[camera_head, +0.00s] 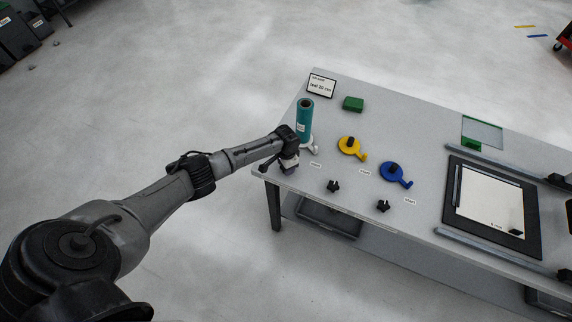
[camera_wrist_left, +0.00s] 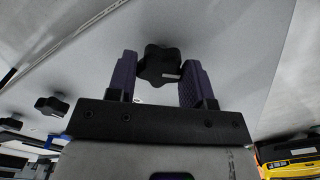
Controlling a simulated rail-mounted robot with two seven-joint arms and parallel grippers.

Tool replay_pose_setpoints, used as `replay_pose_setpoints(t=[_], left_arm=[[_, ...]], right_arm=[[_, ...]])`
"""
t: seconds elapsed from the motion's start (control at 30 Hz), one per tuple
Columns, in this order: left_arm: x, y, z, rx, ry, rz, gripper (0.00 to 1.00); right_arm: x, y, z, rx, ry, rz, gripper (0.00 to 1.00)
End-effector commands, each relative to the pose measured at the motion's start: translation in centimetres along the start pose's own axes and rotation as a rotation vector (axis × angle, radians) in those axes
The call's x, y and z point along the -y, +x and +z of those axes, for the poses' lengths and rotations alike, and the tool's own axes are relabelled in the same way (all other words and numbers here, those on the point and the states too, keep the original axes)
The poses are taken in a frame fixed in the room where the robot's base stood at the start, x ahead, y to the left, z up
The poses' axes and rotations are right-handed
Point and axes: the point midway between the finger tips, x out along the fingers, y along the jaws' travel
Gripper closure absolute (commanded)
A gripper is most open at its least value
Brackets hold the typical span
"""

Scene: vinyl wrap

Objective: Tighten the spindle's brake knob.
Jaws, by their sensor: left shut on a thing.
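A teal roll (camera_head: 305,120) stands upright at the table's near left corner, over a pale spindle base (camera_head: 311,149). My left gripper (camera_head: 290,168) is at the table's front edge, just in front of that base. In the left wrist view, a black lobed brake knob (camera_wrist_left: 158,68) sits between the two purple fingers of my left gripper (camera_wrist_left: 160,62), which is shut on it. In the head view the gripper hides this knob. My right gripper is in neither view.
Two more black knobs (camera_head: 333,186) (camera_head: 383,206) stand along the front edge, before a yellow spindle (camera_head: 347,145) and a blue spindle (camera_head: 392,172). A sign (camera_head: 321,86) and a green block (camera_head: 353,104) lie behind. A dark-framed panel (camera_head: 490,205) is at right.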

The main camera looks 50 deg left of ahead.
Motion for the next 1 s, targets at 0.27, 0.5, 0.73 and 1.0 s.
replay_pose_setpoints(t=[0.27, 0.5, 0.73, 1.0], left_arm=[[-0.01, -0.02, -0.04, -0.001, 0.263, 0.0, 0.77], [-0.01, -0.01, -0.06, -0.001, 0.488, 0.0, 0.77], [-0.02, 0.01, -0.06, -0.002, 0.679, 0.0, 0.77], [-0.05, 0.0, -0.07, -0.002, 0.839, 0.0, 0.77]], right_arm=[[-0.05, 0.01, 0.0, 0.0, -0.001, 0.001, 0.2], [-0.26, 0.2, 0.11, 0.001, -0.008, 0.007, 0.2], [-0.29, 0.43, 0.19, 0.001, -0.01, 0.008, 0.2], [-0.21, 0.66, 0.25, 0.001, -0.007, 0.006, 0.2]])
